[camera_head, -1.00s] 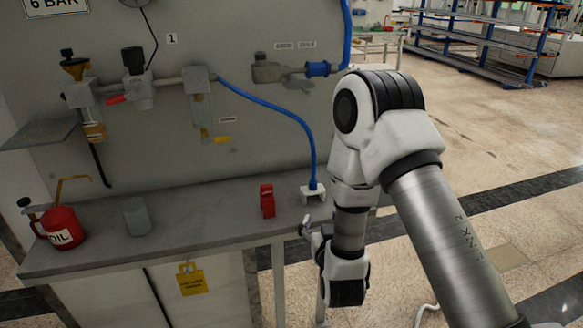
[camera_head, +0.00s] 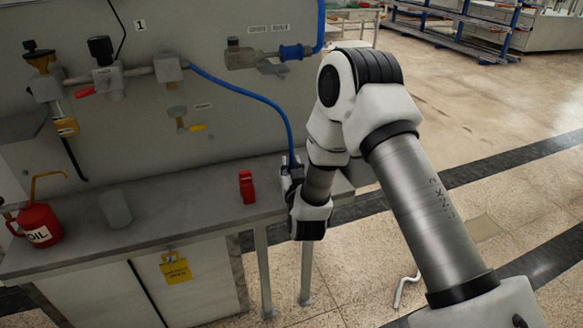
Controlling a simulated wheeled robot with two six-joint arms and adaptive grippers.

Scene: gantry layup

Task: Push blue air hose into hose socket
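The blue air hose (camera_head: 250,97) hangs from a grey wall fitting (camera_head: 168,69) and curves down to the right. Its lower end reaches the bench's right end, at my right gripper (camera_head: 290,172). The gripper's fingers are at the hose end, small and partly hidden by my wrist, so I cannot tell whether they are closed on it. The white holder seen there before is now hidden. Another grey wall fitting (camera_head: 240,55) has a blue connector (camera_head: 292,52) at its right side. I cannot tell which fitting is the hose socket. My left gripper is not in view.
The grey bench (camera_head: 180,200) carries a red object (camera_head: 246,187), a grey cup (camera_head: 115,208) and a red oil can (camera_head: 38,225). A yellow tag (camera_head: 175,269) hangs at its front. Open floor lies to the right, with a blue rack (camera_head: 450,28) behind.

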